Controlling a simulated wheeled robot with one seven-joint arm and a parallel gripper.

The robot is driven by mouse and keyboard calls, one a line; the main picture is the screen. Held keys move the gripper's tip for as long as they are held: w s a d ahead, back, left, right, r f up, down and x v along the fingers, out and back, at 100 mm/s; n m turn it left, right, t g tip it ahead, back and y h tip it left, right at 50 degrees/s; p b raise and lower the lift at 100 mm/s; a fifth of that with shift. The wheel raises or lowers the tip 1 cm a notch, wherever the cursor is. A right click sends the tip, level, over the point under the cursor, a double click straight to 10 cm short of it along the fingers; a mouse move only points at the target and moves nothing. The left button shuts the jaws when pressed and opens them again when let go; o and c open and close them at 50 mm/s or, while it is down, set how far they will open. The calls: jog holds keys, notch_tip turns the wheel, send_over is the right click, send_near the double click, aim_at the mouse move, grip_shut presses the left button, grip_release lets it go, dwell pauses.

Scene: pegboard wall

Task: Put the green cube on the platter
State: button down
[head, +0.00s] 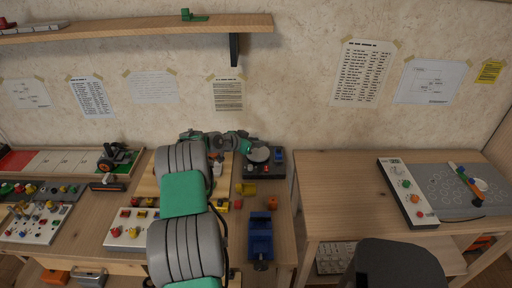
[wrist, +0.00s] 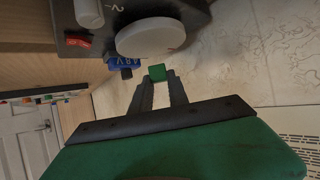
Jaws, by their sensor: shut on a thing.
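The green cube (wrist: 157,72) is between the fingertips of my gripper (wrist: 158,82) in the wrist view, and the fingers are shut on it. The platter (wrist: 150,38) is a pale round disc on a dark box, just beyond the cube and apart from it in that view. In the head view the platter (head: 258,155) sits on the right part of the left workbench, close to the end of my arm. I cannot make out the cube in the head view, where my wrist and gripper are small and partly hidden.
A blue vise (head: 260,236) and small yellow and orange blocks stand nearer. Button panels crowd the left. The wall rises close behind.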

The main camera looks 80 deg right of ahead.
notch_tip(320, 180, down, 2)
jog(key=shift+f, duration=0.25)
jog(key=shift+a, duration=0.1)
jog(key=shift+f, duration=0.15)
jog(key=shift+f, duration=0.15)
jog(key=c, duration=1.3)
grip_release()
